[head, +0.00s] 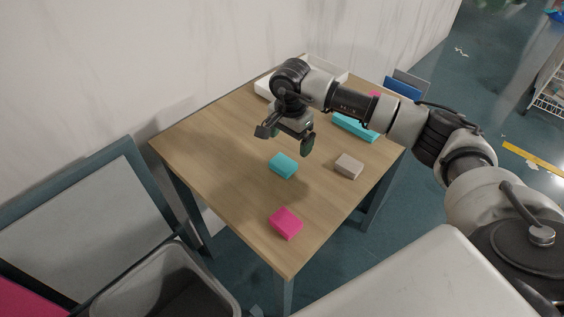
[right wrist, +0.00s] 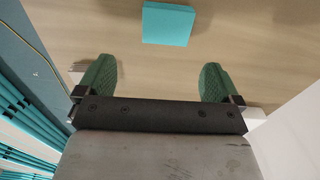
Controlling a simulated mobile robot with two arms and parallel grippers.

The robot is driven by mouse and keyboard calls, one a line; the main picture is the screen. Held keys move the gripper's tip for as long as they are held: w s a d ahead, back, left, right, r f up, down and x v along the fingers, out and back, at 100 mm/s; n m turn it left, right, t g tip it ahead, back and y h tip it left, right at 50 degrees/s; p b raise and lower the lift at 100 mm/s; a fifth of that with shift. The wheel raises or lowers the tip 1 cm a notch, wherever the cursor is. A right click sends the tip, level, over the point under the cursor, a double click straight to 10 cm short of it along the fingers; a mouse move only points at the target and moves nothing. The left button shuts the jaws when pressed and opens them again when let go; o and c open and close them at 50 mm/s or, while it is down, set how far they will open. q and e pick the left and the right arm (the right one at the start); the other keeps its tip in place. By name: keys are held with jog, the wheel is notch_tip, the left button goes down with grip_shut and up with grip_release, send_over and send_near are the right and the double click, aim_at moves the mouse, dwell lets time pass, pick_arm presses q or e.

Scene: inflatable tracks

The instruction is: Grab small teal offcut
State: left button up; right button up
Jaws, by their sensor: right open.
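The small teal offcut (head: 283,165) lies flat near the middle of the wooden table in the head view. It also shows at the top of the right wrist view (right wrist: 168,23), beyond the fingertips and between their lines. My right gripper (head: 285,142) hangs above the table, behind the small teal offcut in the head view. Its green fingers stand wide apart in the right wrist view (right wrist: 159,80), with nothing between them. A larger teal piece (head: 355,126) lies farther back, partly behind my right arm. My left gripper is not in view.
A pink block (head: 286,223) lies near the table's front corner, and a beige block (head: 348,166) lies right of the small teal offcut. A white tray (head: 265,88) stands at the back, partly hidden by my arm. The table's left side (head: 200,135) is clear.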

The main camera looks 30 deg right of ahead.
aim_at(286, 160)
notch_tip(286, 160, down, 3)
jog(key=shift+r, duration=0.1)
jog(key=f, duration=0.1)
jog(key=f+p, duration=0.1)
jog(key=f, duration=0.1)
jog(key=f+p, duration=0.1)
jog(key=shift+w+a+f, duration=0.2)
jog(key=shift+w+a, duration=0.05)
jog(key=shift+a, duration=0.1)
jog(key=shift+f, duration=0.45)
jog(key=c, duration=1)
jog(key=shift+r, duration=0.15)
